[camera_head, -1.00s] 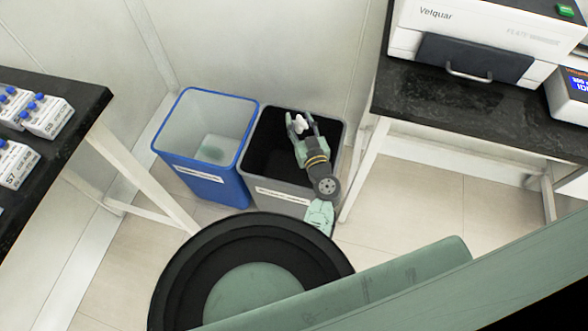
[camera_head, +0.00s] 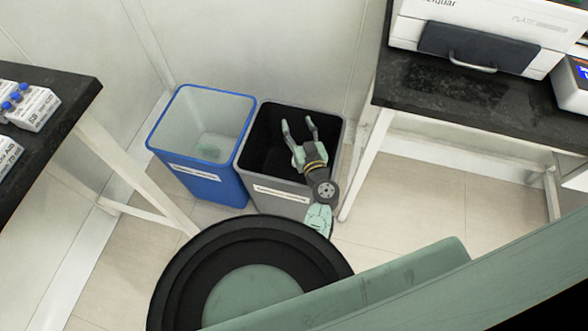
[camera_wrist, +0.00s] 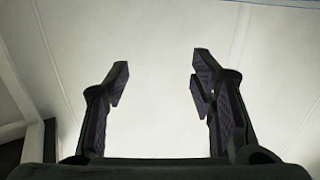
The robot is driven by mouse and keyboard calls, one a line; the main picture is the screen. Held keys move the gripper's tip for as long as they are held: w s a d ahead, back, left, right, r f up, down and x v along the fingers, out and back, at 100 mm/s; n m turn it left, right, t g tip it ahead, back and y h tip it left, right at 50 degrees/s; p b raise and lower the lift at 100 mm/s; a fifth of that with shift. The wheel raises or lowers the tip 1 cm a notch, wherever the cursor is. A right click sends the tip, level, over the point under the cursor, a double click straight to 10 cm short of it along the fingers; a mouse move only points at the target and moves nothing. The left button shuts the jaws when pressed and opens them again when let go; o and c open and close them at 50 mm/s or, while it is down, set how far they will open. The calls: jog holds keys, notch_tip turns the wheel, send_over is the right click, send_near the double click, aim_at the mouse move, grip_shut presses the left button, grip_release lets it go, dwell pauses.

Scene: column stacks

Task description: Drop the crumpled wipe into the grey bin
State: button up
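The grey bin (camera_head: 281,199) stands on the floor against the wall, with a dark, deep inside and a white label on its front. My gripper (camera_head: 297,122) is over the bin's opening in the head view, its fingers spread apart with nothing between them. In the wrist view my gripper (camera_wrist: 158,72) also shows two open, empty fingers against the pale wall. The bottom of the grey bin is too dark to make out.
A blue bin (camera_head: 213,184) stands directly left of the grey one. A black-topped bench (camera_head: 430,95) with a white machine (camera_head: 480,35) is at the right. Another black bench (camera_head: 62,112) with blue-capped bottles (camera_head: 32,107) is at the left.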

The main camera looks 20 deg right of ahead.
jog(key=shift+o, duration=0.9)
notch_tip(320, 180, up, 10)
dwell(0.4)
